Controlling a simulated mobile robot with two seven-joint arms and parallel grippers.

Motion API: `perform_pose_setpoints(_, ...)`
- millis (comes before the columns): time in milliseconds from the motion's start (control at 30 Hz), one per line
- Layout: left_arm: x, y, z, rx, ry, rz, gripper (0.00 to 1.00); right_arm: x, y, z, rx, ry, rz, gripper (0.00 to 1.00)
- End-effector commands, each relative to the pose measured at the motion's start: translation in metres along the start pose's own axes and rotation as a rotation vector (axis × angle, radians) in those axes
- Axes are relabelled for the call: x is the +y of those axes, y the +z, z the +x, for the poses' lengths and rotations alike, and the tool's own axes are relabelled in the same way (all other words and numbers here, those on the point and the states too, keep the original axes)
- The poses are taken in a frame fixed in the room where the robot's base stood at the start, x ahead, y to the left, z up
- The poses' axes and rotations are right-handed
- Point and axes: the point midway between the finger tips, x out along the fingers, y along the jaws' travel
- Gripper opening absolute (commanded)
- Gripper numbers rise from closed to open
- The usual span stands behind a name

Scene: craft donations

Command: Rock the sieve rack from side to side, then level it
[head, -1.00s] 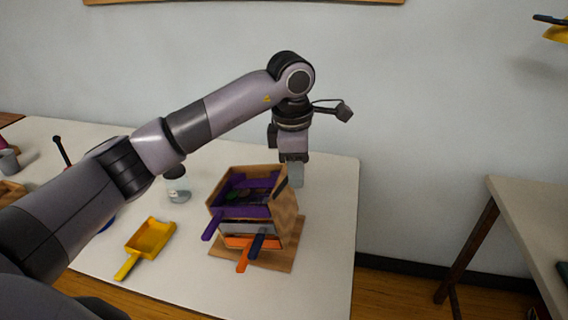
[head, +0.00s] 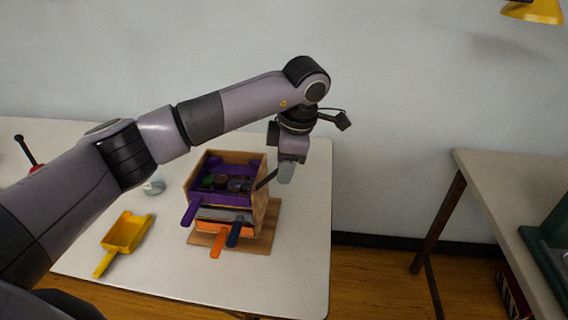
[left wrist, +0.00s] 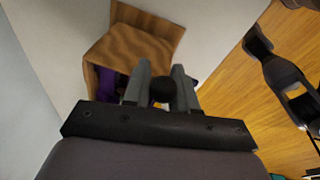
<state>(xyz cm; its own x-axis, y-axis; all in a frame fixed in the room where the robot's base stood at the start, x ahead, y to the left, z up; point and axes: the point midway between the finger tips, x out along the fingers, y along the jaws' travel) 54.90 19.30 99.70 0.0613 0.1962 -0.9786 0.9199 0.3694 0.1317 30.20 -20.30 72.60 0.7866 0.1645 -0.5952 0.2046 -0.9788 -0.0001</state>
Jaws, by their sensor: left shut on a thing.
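The sieve rack (head: 263,207) is a wooden box on a flat wooden base (head: 262,243) on the white table. A purple tray (head: 236,199) with dark and green round pieces is in its top. Purple, orange (head: 218,243) and dark blue (head: 233,235) handles stick out at its front. The box looks close to level. My left gripper (head: 286,172) points down at its right side, shut on a dark bar (head: 266,179) at the rack. In the left wrist view the fingers (left wrist: 160,88) close around its dark round end. My right gripper is not seen.
A yellow scoop (head: 125,232) lies left of the rack. A clear jar (head: 154,186) stands behind it, partly under my left arm. Another table (head: 500,200) stands at the right across a floor gap. The table front is clear.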

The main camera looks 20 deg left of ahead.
Motion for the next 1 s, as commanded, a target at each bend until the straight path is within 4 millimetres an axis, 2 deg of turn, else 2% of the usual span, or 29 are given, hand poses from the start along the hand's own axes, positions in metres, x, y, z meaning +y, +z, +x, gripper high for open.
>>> perform_pose_setpoints(233, 0.0, 0.002, -0.001, -0.006, 0.001, 0.002, 0.0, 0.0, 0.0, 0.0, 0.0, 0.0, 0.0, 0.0)
perform_pose_setpoints(267, 0.0, 0.002, -0.001, -0.006, 0.001, 0.002, 0.36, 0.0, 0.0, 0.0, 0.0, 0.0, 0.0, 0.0)
perform_pose_setpoints(300, 0.0, 0.002, -0.001, -0.006, 0.001, 0.001, 0.38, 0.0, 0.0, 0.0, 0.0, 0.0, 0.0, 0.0)
perform_pose_setpoints(567, 0.0, 0.001, -0.001, -0.004, 0.001, 0.0, 0.38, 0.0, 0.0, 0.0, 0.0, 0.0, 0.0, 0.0)
perform_pose_setpoints(667, 0.0, 0.001, -0.007, -0.005, 0.003, 0.0, 0.38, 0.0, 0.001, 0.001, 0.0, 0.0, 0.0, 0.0)
perform_pose_setpoints(1000, 0.0, 0.002, -0.06, -0.006, 0.003, 0.001, 0.38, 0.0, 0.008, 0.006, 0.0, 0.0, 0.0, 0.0)
